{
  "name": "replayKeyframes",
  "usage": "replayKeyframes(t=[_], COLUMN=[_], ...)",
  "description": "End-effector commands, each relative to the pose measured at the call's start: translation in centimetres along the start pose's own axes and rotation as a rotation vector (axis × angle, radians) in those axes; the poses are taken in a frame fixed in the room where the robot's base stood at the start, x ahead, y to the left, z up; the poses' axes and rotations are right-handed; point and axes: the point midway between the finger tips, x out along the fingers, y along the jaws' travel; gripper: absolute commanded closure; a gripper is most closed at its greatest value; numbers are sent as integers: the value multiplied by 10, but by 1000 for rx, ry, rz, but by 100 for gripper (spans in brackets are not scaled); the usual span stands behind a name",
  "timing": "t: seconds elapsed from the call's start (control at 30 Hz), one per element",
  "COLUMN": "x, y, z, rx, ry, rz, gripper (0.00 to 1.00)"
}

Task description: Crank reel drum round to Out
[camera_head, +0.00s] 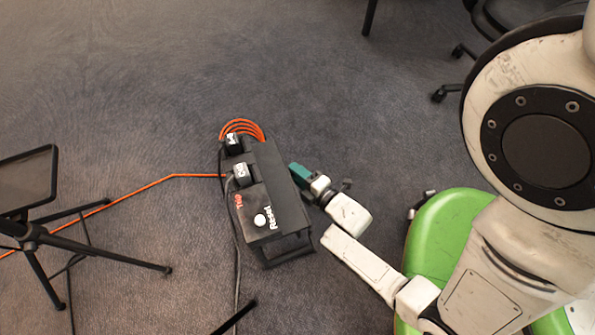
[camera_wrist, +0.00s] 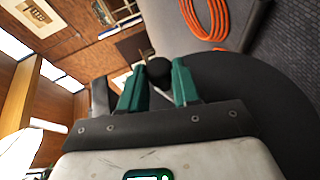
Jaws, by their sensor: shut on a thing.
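The cable reel (camera_head: 285,205) is a black unit standing on the carpet left of my arm in the head view, with orange cable (camera_head: 243,128) wound at its far end. Its drum shows as a large dark disc (camera_wrist: 262,95) at the right of the wrist view. My gripper (camera_head: 300,172) has green fingers and is against the reel's right side. In the wrist view my gripper (camera_wrist: 157,86) is shut on a round black crank knob (camera_wrist: 158,68), one finger on each side. I cannot see an Out mark; much of the drum's face is hidden.
Two plugs (camera_head: 240,174) sit in the reel's top, near a white Reset button (camera_head: 260,219). An orange cable (camera_head: 140,188) runs left across the floor. A black stand (camera_head: 40,235) is at far left. An office chair (camera_head: 500,25) is at upper right. The carpet beyond the reel is clear.

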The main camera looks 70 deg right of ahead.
Motion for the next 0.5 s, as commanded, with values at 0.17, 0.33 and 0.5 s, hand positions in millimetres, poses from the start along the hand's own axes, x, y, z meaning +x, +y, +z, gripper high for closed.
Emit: replayKeyframes(t=[0.17,0.33,0.5], x=[-1,-1,-1], y=[1,2,2], z=[0,0,0], rx=[-3,-3,-3], ry=[-1,0,0], rz=[12,13,13], gripper=[100,100,63])
